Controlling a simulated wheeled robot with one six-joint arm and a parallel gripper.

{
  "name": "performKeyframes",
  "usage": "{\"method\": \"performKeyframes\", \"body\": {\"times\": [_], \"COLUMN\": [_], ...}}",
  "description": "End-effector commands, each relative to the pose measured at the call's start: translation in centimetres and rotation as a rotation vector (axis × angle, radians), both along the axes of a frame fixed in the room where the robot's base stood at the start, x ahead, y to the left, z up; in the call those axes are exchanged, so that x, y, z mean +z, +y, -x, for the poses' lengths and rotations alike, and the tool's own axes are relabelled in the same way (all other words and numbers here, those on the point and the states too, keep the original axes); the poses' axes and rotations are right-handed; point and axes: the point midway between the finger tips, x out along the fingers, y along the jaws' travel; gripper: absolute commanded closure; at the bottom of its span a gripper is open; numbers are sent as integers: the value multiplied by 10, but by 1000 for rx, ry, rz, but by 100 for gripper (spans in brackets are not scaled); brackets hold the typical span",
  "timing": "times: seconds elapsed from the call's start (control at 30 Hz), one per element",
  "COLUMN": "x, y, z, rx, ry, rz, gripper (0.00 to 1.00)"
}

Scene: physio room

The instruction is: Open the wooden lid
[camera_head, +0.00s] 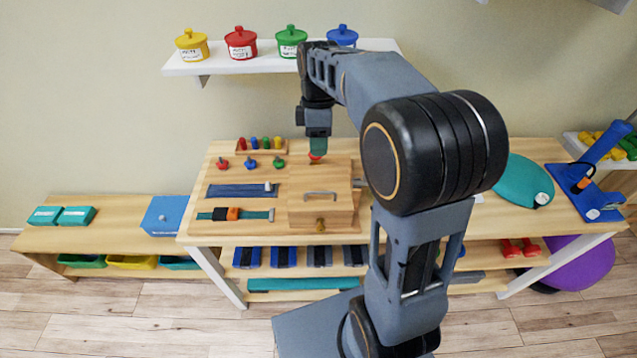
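A small wooden box sits on the wooden board at the front right of the table's left half. Its wooden lid (303,205) lies flat on top and looks closed, with a grey bar handle (320,196) on it. A small brass-coloured piece (320,223) shows on the box front. My gripper (317,150) points down behind the lid, apart from it, near the back of the board. A small red thing shows at its tips; I cannot tell whether it is held or only behind or below. The finger gap is too small to judge.
Red, blue and green knobs (251,163) stand left of my gripper, with a peg rack (262,147) behind. Blue and teal straps (238,214) lie left of the box. A wall shelf (240,65) with several lidded pots is above. My arm hides the table's middle.

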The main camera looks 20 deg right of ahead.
Motion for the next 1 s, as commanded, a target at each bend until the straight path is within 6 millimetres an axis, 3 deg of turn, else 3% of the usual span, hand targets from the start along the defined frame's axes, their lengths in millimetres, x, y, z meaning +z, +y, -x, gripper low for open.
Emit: {"method": "performKeyframes", "body": {"times": [0.6,0.8,1.0], "x": [-103,-122,-129], "y": [5,7,7], "z": [19,22,23], "rx": [14,14,14], "ry": [6,4,3], "rz": [-4,-3,-3], "gripper": [64,64,64]}}
